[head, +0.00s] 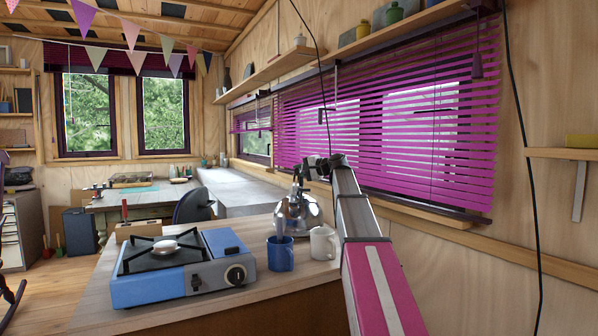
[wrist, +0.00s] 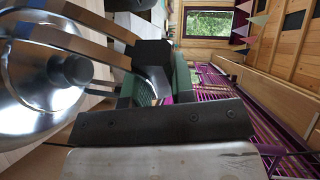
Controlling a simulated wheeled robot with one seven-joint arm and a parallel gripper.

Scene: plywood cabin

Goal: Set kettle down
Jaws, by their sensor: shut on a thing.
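The shiny steel kettle (head: 300,212) is in the middle of the head view, at the far part of the wooden counter, behind two mugs. Its base is partly hidden, so I cannot tell if it touches the counter. My gripper (head: 316,166) is above it at the handle. In the wrist view the kettle's lid and round body (wrist: 35,85) fill the left side. There my gripper (wrist: 160,85) has its green-padded fingers shut on the kettle's dark handle grip (wrist: 153,53).
A blue mug (head: 280,254) and a cream mug (head: 323,243) stand in front of the kettle. A blue camping stove (head: 180,280) is on the counter to the left. The wall with pink blinds (head: 400,130) and a shelf is close on the right.

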